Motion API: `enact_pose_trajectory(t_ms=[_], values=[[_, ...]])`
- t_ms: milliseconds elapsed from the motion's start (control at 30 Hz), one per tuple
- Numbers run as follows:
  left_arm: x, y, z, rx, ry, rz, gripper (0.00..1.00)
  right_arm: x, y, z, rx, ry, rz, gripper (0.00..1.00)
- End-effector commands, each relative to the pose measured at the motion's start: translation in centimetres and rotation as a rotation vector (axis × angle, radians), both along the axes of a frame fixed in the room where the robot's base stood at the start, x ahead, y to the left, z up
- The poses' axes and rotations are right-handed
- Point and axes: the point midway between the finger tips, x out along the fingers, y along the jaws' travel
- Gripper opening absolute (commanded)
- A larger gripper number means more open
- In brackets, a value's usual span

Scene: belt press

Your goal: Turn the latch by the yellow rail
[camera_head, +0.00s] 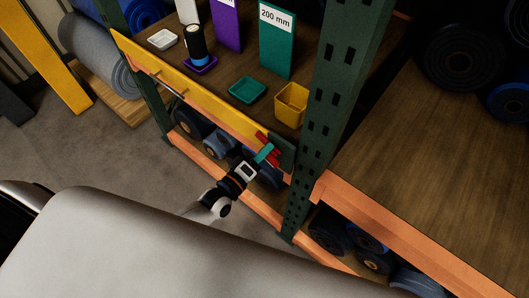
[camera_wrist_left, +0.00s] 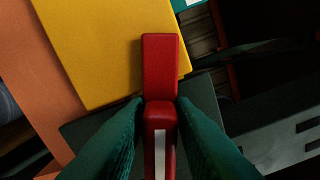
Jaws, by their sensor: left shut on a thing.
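The latch (camera_wrist_left: 161,68) is a red bar that shows large in the left wrist view, lying across the end of the yellow rail (camera_wrist_left: 105,45) and a dark plate (camera_wrist_left: 85,128). In the head view the red latch (camera_head: 268,142) is at the right end of the yellow rail (camera_head: 190,85), partly hidden by my gripper. My left gripper (camera_head: 266,153) has green fingers, which also show in the left wrist view (camera_wrist_left: 160,112), one on each side of the latch, shut on it. My right gripper is not in view.
A green upright post (camera_head: 320,115) stands just right of the latch. On the shelf above are a yellow bin (camera_head: 292,104), a green tray (camera_head: 248,90) and a teal 200 mm divider (camera_head: 276,42). Rolls (camera_head: 190,120) lie below. Open floor (camera_head: 90,160) is at left.

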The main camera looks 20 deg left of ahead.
Motion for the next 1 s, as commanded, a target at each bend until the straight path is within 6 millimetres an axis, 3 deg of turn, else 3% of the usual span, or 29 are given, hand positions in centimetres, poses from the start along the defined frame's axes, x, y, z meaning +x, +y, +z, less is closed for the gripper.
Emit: enact_pose_trajectory(t_ms=[500, 1000], values=[[0.1, 0.2, -0.8, -0.309, 0.112, 0.0, 0.0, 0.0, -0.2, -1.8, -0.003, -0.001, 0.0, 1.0], [0.1, 0.2, -0.8, -0.364, 0.133, 0.0, 0.0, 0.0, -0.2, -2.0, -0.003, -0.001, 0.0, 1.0]])
